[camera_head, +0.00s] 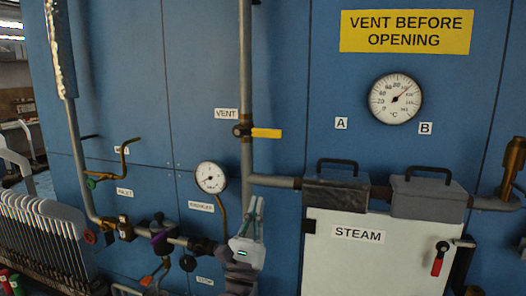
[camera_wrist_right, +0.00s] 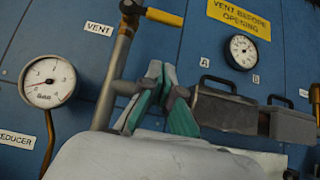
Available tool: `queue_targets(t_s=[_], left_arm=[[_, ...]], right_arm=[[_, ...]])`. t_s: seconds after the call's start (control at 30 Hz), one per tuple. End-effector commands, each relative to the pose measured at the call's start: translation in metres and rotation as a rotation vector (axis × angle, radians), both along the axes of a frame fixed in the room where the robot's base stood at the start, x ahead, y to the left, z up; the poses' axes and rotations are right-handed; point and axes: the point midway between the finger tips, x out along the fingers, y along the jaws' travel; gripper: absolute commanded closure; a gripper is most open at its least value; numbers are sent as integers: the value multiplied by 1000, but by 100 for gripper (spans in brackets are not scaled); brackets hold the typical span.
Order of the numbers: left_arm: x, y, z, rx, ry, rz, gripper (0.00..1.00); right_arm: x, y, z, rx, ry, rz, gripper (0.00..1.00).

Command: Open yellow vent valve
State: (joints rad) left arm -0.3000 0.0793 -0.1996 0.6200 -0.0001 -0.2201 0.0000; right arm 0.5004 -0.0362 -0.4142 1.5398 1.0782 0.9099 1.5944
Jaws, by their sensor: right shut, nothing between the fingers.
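The yellow vent valve handle (camera_head: 266,133) sits on a brass valve body on the vertical pipe, beside the VENT label (camera_head: 226,114). The handle lies horizontal, pointing right, across the pipe. My left gripper is not in view.
A pressure gauge (camera_head: 210,177) hangs left of the pipe. A horizontal pipe leads right to two dark handled boxes (camera_head: 428,197) above the white STEAM door (camera_head: 343,264). A red-handled lever (camera_head: 438,261) is on the door. A temperature dial (camera_head: 396,99) is at upper right.

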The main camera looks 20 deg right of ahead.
Motion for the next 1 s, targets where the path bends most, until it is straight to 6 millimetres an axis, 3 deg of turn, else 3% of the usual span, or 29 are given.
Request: queue_targets(t_s=[0.27, 0.67, 0.8, 1.0], left_arm=[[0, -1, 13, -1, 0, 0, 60], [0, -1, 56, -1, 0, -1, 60], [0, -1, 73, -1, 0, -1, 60], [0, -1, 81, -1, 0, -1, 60]], right_arm=[[11, -7, 17, -4, 0, -2, 100], [61, -41, 79, -6, 2, -4, 100], [59, -40, 98, -3, 2, -1, 100], [59, -40, 110, -4, 3, -2, 100]])
